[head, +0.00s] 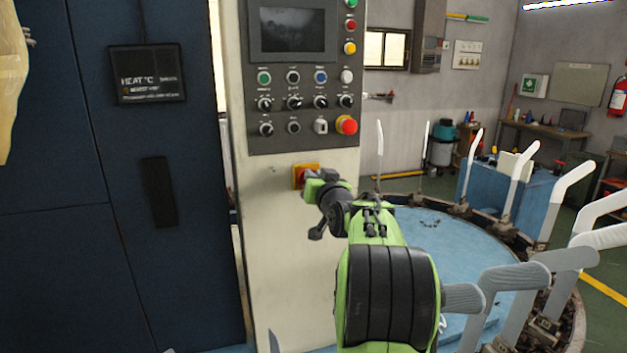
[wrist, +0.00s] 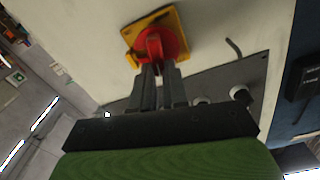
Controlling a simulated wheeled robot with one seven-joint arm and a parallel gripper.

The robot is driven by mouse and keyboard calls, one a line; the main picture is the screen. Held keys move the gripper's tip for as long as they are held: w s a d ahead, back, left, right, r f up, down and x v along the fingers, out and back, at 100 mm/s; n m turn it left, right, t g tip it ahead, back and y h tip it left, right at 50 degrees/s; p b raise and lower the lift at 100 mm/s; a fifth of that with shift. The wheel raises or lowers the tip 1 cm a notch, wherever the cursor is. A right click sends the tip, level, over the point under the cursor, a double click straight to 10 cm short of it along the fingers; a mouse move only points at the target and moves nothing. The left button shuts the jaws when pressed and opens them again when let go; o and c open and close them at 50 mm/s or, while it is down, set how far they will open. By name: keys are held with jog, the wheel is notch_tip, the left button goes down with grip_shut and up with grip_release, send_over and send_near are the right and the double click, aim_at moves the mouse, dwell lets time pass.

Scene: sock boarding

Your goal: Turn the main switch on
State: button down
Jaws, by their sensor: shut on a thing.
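The main switch is a red rotary knob (wrist: 158,46) on a yellow square plate (wrist: 172,20), set on the pale front of the control cabinet. In the wrist view my gripper (wrist: 159,68) is shut on the red knob, with both dark fingers at its sides. The knob's handle is partly hidden between the fingers. In the head view the yellow plate (head: 299,171) shows just below the button panel, with my gripper (head: 308,183) against it. My wrist covers much of the switch there, so the knob's exact angle is hard to tell.
The button panel (head: 303,144) with a red mushroom button (head: 346,125) sits right above the switch. A dark blue cabinet (head: 100,230) stands to the left. A round blue platform (head: 455,250) ringed by several pale foot-shaped boards (head: 568,190) stands close on the right.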

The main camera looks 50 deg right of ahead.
jog(key=shift+s+d+f+m+p, duration=0.1)
jog(key=shift+d+f+m+p, duration=0.15)
jog(key=shift+m, duration=2.3)
jog(key=shift+s+d+f+m+p, duration=0.15)
jog(key=shift+f+m, duration=0.25)
jog(key=shift+m, duration=2.1)
jog(key=shift+s+d+f+m+p, duration=0.1)
jog(key=shift+d+f+m, duration=0.2)
jog(key=shift+m, duration=2.25)
jog(key=shift+a, duration=0.1)
jog(key=c, duration=1.1)
grip_release()
jog(key=shift+c, duration=0.2)
